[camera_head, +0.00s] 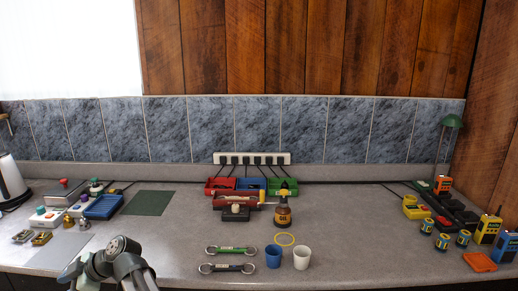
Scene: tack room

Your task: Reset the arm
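Part of my arm shows at the bottom left of the head view, as grey and black rounded links bent in front of the counter. I cannot make out any fingertips of my gripper. The arm covers a little of the counter's front left edge and the near part of a grey mat (58,254). No held object can be seen.
Bins (252,184) line the back. Radios (487,230) stand right. A green mat (148,203) is bare.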

